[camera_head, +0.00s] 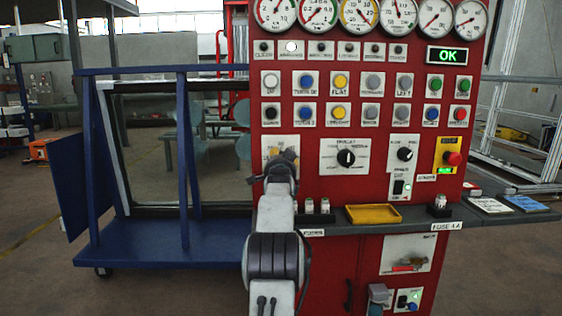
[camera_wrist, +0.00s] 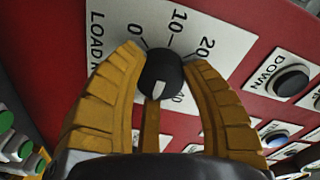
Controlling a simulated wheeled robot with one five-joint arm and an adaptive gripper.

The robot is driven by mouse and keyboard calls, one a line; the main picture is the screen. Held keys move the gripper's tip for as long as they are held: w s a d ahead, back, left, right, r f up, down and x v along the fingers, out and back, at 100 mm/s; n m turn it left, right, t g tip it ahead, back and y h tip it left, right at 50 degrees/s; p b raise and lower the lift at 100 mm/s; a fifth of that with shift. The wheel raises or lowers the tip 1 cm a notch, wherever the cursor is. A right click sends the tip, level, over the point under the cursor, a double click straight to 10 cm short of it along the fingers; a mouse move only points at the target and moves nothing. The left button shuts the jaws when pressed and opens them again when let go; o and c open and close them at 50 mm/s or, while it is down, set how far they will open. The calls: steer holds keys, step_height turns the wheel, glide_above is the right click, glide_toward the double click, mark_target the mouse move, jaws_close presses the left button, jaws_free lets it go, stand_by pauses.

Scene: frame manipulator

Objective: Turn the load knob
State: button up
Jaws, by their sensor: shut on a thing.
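The load knob (camera_wrist: 165,72) is a round black knob with a white pointer mark. It stands on a white plate (camera_wrist: 215,22) printed "LOAD K…" with 0, 10 and 20 on its scale. In the wrist view, the yellow fingers of my gripper (camera_wrist: 163,60) are closed on the knob from both sides. I cannot tell which scale number the pointer marks. In the head view, my gripper (camera_head: 281,156) reaches the plate (camera_head: 270,143) at the left of the red panel, and my arm hides the knob.
The red panel (camera_head: 328,115) carries several buttons, gauges and a black selector knob (camera_head: 346,158) to the right. In the wrist view, a black DOWN button (camera_wrist: 291,80) lies right of the fingers. A shelf with a yellow tray (camera_head: 373,214) juts out below.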

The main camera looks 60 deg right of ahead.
steer(key=shift+r, duration=0.1)
steer(key=c, duration=0.3)
steer(key=shift+c, duration=0.3)
steer(key=shift+r+n, duration=0.1)
steer(key=shift+n, duration=0.4)
steer(key=n, duration=0.3)
steer(key=shift+w+a+n+h, duration=0.1)
steer(key=shift+n+h, duration=0.2)
steer(key=shift+n, duration=2.3)
